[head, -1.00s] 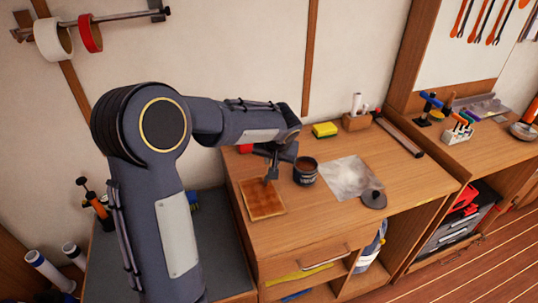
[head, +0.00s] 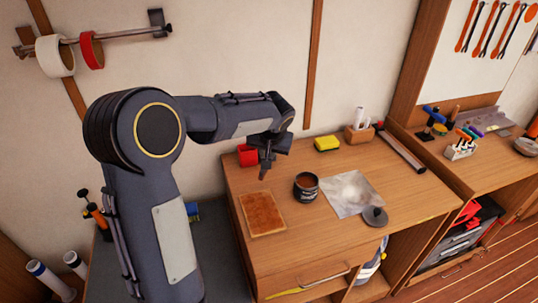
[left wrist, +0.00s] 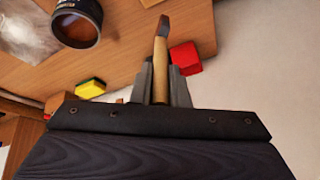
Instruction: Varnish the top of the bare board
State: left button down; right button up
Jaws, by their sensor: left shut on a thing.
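My left gripper (head: 266,158) is shut on a brush and holds it above the back of the bench, behind the board and left of the can. In the left wrist view the brush (left wrist: 159,60) has a pale wooden handle between the fingers (left wrist: 160,85) and a dark tip pointing away. The board (head: 262,214) lies flat at the bench's left front, its top mottled orange-brown with a paler rim. The open can (head: 306,187) of brown varnish stands right of the board; it also shows in the left wrist view (left wrist: 77,24). My right gripper is out of view.
A grey sheet (head: 345,197) and a dark round lid (head: 375,216) lie right of the can. A red box (head: 247,155) and a yellow sponge (head: 327,143) are at the back. A wooden holder (head: 360,134) stands at the back right. The bench's front strip is clear.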

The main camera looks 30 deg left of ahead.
pick_arm(q)
jog(key=shift+r+p, duration=0.55)
jog(key=shift+r, duration=0.55)
